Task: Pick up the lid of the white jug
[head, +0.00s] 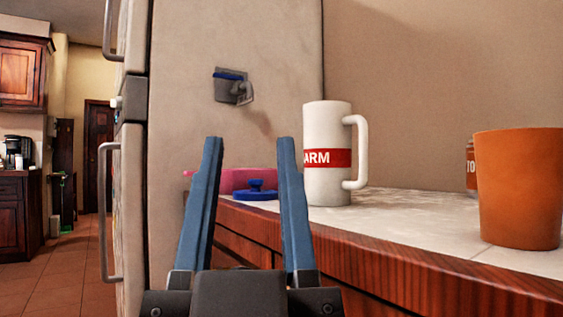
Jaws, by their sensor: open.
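The white jug (327,178) stands upright on the counter, with a red band and its handle to the right. Its top edge shows no knob or raised lid. A round blue lid (256,194) with a small knob lies on the counter left of the jug; I cannot tell for sure that it belongs to the jug. My gripper (249,140) is open and empty, its two blue fingers pointing up in the picture. The lid shows between the fingers, behind them and apart from them; the right finger stands in front of the jug's left side.
A pink dish (240,179) sits behind the lid. An orange cup (520,190) and a partly hidden can (470,165) stand at the right of the counter (400,215). The counter's wooden front edge lies near my gripper. A fridge (200,140) rises at the left.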

